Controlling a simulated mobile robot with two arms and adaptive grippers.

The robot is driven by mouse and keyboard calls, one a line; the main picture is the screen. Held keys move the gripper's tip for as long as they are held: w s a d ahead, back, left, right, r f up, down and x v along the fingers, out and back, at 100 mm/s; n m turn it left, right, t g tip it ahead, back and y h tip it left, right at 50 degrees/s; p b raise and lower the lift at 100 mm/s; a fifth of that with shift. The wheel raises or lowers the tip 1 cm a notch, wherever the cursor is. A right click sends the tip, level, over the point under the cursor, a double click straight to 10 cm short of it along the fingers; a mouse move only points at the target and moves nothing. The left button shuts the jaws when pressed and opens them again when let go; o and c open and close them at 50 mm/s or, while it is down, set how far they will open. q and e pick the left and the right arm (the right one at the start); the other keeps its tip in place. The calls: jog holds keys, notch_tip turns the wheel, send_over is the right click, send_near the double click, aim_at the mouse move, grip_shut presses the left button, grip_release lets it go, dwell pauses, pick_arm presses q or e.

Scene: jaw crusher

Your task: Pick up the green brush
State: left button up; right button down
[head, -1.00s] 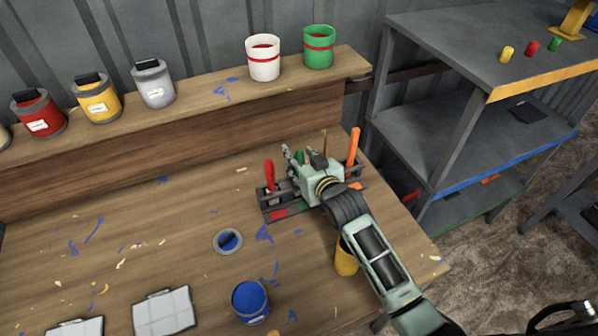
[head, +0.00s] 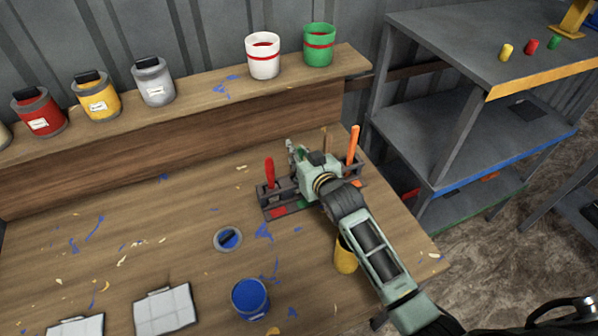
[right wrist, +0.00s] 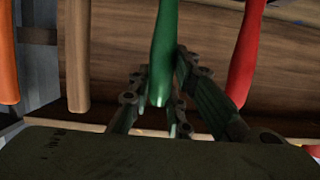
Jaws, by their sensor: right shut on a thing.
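The green brush (right wrist: 164,50) shows in the right wrist view as a green handle between the fingers of my right gripper (right wrist: 163,78), which is shut on it. In the head view my right gripper (head: 298,157) is over the middle of the dark brush rack (head: 268,207) and hides the green brush. The lower end of the brush cannot be seen. My left gripper is not in view.
A red handle (head: 269,172) stands left of my gripper in the rack; an orange handle (head: 353,144) and a brown handle (head: 326,140) stand to the right. A yellow cup (head: 345,256) is beside my forearm. A blue paint can (head: 250,300) stands in front.

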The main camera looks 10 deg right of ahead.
notch_tip(320, 180, up, 10)
jog(key=shift+b, duration=0.75)
dwell(0.5)
